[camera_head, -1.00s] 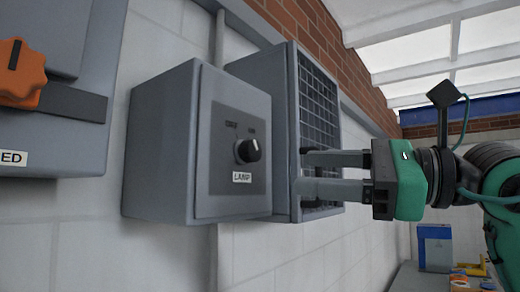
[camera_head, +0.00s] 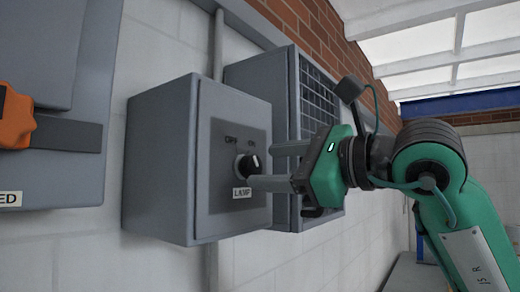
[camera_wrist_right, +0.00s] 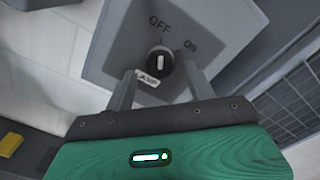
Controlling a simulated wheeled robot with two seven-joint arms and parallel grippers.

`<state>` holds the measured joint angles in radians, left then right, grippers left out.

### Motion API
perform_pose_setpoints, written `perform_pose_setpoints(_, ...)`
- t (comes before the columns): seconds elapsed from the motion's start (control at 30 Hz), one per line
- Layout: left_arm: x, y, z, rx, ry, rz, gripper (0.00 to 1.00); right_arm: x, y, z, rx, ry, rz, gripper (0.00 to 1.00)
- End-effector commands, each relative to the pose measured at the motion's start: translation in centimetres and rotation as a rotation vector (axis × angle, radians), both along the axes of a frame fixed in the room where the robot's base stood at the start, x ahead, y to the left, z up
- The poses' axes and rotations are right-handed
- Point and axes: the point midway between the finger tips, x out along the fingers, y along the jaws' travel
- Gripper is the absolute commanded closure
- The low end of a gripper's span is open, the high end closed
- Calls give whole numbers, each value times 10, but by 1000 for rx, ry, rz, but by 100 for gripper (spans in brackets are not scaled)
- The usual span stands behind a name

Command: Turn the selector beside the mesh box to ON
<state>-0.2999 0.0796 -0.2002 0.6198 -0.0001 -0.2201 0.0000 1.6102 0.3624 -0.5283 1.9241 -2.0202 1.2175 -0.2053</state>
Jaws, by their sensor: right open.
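The selector (camera_head: 246,166) is a round black knob with a white mark on a grey box, between a LAMP label below and OFF and ON above. In the right wrist view the selector (camera_wrist_right: 160,62) has its white mark pointing up towards OFF, with ON to the upper right. The mesh box (camera_head: 319,92) is just right of the selector box. My right gripper (camera_head: 262,167) is open, with its fingertips close to the knob. In the wrist view the fingers (camera_wrist_right: 158,72) stand on either side of it; contact cannot be told. My left gripper is out of view.
A grey cabinet (camera_head: 62,45) with an orange knob (camera_head: 14,118) is on the wall at the left. The selector box (camera_head: 160,160) stands out from the white block wall. A vertical pipe (camera_head: 218,45) runs above it.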

Motion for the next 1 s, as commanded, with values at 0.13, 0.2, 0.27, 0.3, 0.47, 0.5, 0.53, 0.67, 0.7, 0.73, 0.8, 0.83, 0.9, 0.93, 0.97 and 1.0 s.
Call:
perform_pose_setpoints(0.13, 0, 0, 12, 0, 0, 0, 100, 12, 16, 2, 0, 3, 2, 45)
perform_pose_setpoints(0.2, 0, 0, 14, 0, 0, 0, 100, 15, 21, 1, 0, 1, 2, 45)
perform_pose_setpoints(0.27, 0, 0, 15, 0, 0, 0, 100, 16, 23, 1, 1, 1, 1, 45)
perform_pose_setpoints(0.3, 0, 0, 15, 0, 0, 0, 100, 17, 24, 0, 0, 0, 1, 45)
perform_pose_setpoints(0.47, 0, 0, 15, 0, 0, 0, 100, 18, 25, -1, 1, 0, 1, 45)
perform_pose_setpoints(0.5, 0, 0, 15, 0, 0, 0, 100, 18, 25, -1, 1, 0, 1, 45)
perform_pose_setpoints(0.53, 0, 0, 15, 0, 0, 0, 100, 18, 25, -1, 1, 0, 1, 45)
perform_pose_setpoints(0.67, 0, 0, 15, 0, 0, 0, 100, 18, 25, -1, 1, 0, 1, 62)
perform_pose_setpoints(0.7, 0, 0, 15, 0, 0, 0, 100, 18, 24, -1, 0, 0, 0, 70)
perform_pose_setpoints(0.73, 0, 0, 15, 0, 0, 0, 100, 18, 24, -1, 0, 0, 0, 76)
perform_pose_setpoints(0.8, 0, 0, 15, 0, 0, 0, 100, 18, 25, 0, 1, 0, 1, 89)
perform_pose_setpoints(0.83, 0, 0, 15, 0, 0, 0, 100, 18, 25, 0, 1, 0, 1, 89)
perform_pose_setpoints(0.9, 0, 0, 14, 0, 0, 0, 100, 18, 25, -1, 1, 1, 0, 89)
perform_pose_setpoints(0.93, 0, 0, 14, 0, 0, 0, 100, 18, 24, -1, 2, 1, 1, 89)
perform_pose_setpoints(0.97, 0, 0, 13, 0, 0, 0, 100, 18, 24, -1, 3, 3, 1, 89)
perform_pose_setpoints(1.0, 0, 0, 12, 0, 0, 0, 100, 18, 24, -1, 5, 6, 0, 89)
